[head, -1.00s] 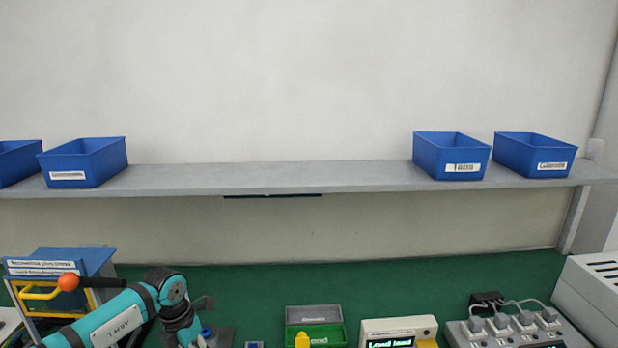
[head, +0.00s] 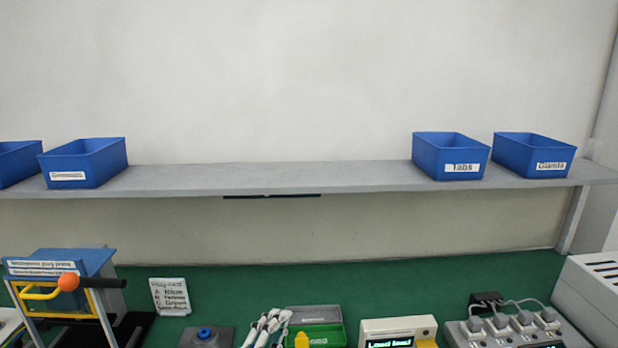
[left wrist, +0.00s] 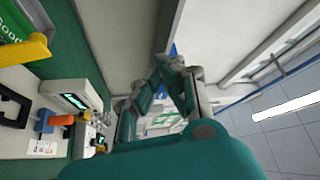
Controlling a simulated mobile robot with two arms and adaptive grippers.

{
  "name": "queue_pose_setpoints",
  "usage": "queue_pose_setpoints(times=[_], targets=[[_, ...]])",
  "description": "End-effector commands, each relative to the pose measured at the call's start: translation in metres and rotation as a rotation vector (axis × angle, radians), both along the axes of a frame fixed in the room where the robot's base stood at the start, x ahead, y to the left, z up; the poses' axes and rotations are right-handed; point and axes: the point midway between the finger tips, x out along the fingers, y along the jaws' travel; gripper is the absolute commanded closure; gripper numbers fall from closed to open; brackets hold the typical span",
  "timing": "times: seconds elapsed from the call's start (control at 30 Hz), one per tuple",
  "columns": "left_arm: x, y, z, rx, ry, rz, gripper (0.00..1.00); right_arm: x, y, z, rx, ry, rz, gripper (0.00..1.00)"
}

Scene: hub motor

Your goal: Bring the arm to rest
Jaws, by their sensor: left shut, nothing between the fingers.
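My left gripper (head: 268,322) shows at the bottom middle of the head view, just left of the green tray. Its pale and dark finger links are partly cut off by the lower edge. In the left wrist view the fingers of the left gripper (left wrist: 170,68) come together at their tips, shut with nothing held. The rest of my left arm is out of the head view. My right gripper is in neither view.
A green and grey tray (head: 328,337) and a display box (head: 398,327) stand to the right. A fixture with a blue knob (head: 206,332) and a yellow-framed press (head: 70,285) are to the left. Blue bins (head: 85,162) sit on the shelf (head: 270,178).

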Motion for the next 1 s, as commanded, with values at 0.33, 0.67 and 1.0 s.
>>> queue_pose_setpoints(times=[0.33, 0.67, 1.0], targets=[[-0.122, 0.138, -0.150, -0.560, 0.900, 0.638, 1.00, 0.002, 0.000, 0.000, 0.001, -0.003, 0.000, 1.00], [-0.232, 0.151, -0.200, -0.662, 1.327, 0.826, 1.00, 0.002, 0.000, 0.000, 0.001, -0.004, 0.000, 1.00], [-0.296, 0.148, -0.229, -0.679, 1.577, 0.908, 1.00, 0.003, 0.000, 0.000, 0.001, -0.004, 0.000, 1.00]])
